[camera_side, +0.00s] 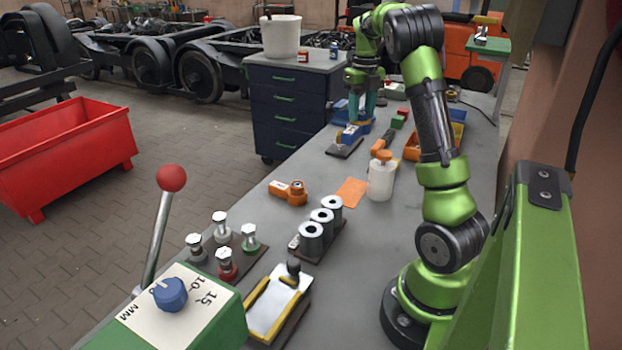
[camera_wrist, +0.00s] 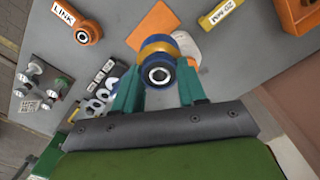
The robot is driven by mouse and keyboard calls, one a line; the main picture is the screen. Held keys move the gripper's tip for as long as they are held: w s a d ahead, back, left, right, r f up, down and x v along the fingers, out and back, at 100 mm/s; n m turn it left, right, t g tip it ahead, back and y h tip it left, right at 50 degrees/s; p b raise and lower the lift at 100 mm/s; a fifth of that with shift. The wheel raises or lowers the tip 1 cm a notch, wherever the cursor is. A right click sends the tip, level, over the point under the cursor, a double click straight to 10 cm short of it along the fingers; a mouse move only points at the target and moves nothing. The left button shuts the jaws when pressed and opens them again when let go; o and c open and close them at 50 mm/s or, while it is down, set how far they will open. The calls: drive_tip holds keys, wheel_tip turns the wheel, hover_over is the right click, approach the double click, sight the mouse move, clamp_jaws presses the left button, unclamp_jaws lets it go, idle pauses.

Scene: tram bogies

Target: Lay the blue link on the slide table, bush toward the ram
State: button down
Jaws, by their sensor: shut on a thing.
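The blue link is in my gripper (camera_wrist: 158,90), its teal fingers shut on either side. In the wrist view the blue link (camera_wrist: 159,62) shows end-on, with a yellow band and a pale round bush with a dark hole facing the camera. In the side view my gripper (camera_side: 368,112) is at the far part of the bench, with the blue link (camera_side: 352,132) low at its fingertips, over a small dark plate. Whether the link touches the plate is unclear. The slide table (camera_side: 276,302), a white plate with yellow side rails, lies at the near end. A dark knob, perhaps the ram, stands behind it.
Between them on the bench are an orange link (camera_side: 290,191), also in the wrist view (camera_wrist: 78,24), a white bottle (camera_side: 380,180), an orange sheet (camera_side: 351,191) and grey cylinders (camera_side: 322,222). Bolt-like pieces (camera_side: 226,262) and a lever (camera_side: 160,225) stand near left.

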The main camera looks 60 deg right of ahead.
idle(0.3)
drive_tip(key=w+a+f+n, duration=0.2)
drive_tip(key=w+a+n, duration=0.3)
drive_tip(key=a+n, duration=0.5)
drive_tip(key=w+a+f+n, duration=0.2)
drive_tip(key=w+a+n, duration=0.3)
drive_tip(key=a, duration=1)
drive_tip(key=s+a+f+n, duration=0.2)
drive_tip(key=s+a+n, duration=0.3)
drive_tip(key=a+n, duration=0.5)
drive_tip(key=s+a+f+n, duration=0.1)
drive_tip(key=s+a+n, duration=0.5)
drive_tip(key=a+n, duration=0.5)
drive_tip(key=a, duration=0.4)
drive_tip(key=shift+s+a+f, duration=0.15)
drive_tip(key=shift+a+f, duration=0.05)
drive_tip(key=shift+f, duration=0.2)
hover_over(259, 318)
drive_tip(key=shift+f, duration=2.9)
drive_tip(key=shift+f, duration=1.15)
